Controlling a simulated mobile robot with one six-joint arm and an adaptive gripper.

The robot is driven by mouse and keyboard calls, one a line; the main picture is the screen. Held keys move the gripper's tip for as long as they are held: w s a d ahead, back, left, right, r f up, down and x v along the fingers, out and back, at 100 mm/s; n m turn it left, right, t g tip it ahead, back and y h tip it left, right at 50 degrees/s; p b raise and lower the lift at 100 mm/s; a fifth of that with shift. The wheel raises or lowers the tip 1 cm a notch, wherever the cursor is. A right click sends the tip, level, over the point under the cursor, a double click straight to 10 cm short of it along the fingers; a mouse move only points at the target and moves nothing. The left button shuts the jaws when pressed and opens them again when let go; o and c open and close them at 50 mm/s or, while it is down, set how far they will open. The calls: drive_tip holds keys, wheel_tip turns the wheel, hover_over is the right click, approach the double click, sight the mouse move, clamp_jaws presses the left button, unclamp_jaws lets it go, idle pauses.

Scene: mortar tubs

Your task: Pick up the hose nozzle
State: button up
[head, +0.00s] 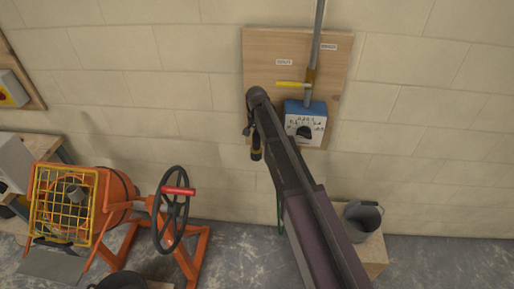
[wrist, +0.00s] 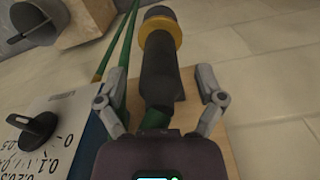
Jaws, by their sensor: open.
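The hose nozzle (wrist: 160,75) is dark with a yellow band near its end. In the wrist view it lies between the two fingers of my gripper (wrist: 162,84), with gaps at both sides. My gripper is open, with one finger on each side of the nozzle's body. In the head view the nozzle (head: 256,147) hangs below the end of my arm, in front of the wall, and my gripper (head: 249,130) is mostly hidden. A green hose (wrist: 116,45) shows beside the nozzle.
A blue and white dial box (head: 305,124) with a black knob is on a wooden board (head: 262,50) right beside the arm. A yellow-handled valve (head: 291,84) and pipe are above it. A bucket (head: 362,220) stands lower right; an orange mixer (head: 120,190) is at left.

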drive_tip(key=shift+f, duration=0.25)
idle(0.4)
clamp_jaws()
